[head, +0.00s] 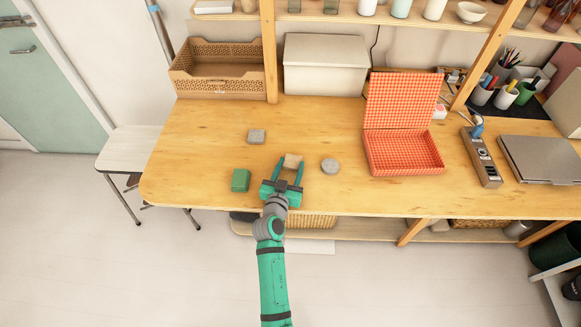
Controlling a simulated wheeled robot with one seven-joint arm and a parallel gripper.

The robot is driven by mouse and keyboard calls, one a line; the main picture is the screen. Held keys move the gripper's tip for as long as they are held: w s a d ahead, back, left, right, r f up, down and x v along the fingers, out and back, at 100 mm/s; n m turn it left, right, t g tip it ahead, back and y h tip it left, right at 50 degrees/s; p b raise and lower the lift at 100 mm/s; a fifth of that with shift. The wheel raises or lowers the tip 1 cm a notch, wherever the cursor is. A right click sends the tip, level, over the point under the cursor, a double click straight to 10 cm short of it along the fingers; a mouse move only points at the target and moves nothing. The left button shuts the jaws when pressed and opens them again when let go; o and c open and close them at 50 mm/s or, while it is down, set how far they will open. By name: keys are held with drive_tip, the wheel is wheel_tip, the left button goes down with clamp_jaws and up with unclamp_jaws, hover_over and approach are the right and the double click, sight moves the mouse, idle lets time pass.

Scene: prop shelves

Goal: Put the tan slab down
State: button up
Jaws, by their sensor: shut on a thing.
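The tan slab (292,161) is a small, squarish light-brown piece over the wooden table (205,190). My gripper (289,169) is shut on the slab, with its green fingers on the slab's left and right sides. I cannot tell whether the slab touches the table or hangs a little above it.
An open red checked box (405,153) stands farther right. The table's left part is clear.

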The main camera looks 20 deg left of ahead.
drive_tip(key=shift+f, duration=0.2)
drive_tip(key=o, duration=1.1)
